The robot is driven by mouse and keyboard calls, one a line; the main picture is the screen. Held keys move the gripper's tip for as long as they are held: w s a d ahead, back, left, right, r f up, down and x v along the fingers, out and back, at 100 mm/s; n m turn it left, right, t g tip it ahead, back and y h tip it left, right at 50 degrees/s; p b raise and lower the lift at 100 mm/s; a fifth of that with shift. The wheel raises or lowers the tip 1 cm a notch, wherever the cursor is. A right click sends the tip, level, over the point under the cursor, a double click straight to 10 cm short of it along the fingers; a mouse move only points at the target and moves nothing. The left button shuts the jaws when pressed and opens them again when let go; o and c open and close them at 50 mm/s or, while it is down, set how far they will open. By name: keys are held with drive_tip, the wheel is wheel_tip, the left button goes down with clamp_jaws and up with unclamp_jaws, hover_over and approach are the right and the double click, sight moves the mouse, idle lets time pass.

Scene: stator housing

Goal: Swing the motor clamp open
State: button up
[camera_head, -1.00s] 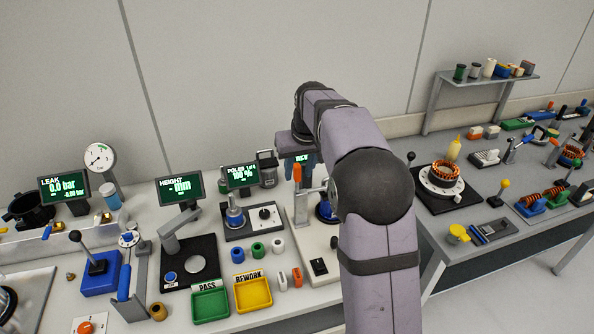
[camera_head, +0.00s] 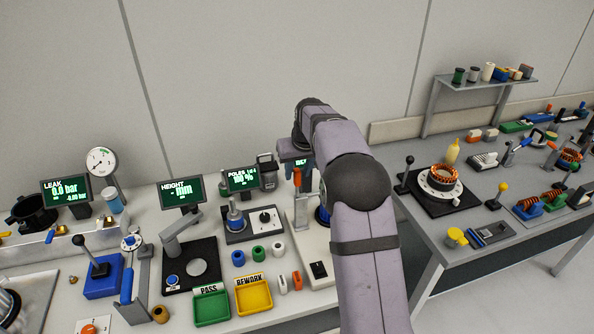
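An upright clamp with an orange-tipped handle (camera_head: 297,178), which looks like the motor clamp, stands on a pale base plate (camera_head: 303,241) with a black switch. A blue round part (camera_head: 322,215) sits beside its post, partly covered by my arm. The clamp's arm is mostly hidden, so I cannot tell whether it is open or closed.
The POLES tester (camera_head: 240,180) and its dial box stand left of the clamp. Small coloured rings (camera_head: 258,252) and the green PASS (camera_head: 211,307) and yellow REWORK (camera_head: 253,297) trays lie in front. A second bench with a copper-wound stator (camera_head: 445,174) is to the right.

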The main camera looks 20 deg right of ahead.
drive_tip(key=shift+x, duration=1)
clamp_jaws()
drive_tip(key=shift+a, duration=0.15)
drive_tip(key=a+f+n+h+b, duration=0.1)
drive_tip(key=a+f+h+b, duration=0.1)
drive_tip(key=h+b, duration=0.3)
drive_tip(key=a+f+n+t+h+b, duration=0.1)
drive_tip(key=a+f+h+b, duration=0.1)
drive_tip(key=a+h+b, duration=0.3)
drive_tip(key=shift+a+f+n+h+b, duration=0.2)
drive_tip(key=shift+f+n+h+b, duration=0.1)
drive_tip(key=shift+h+b, duration=0.45)
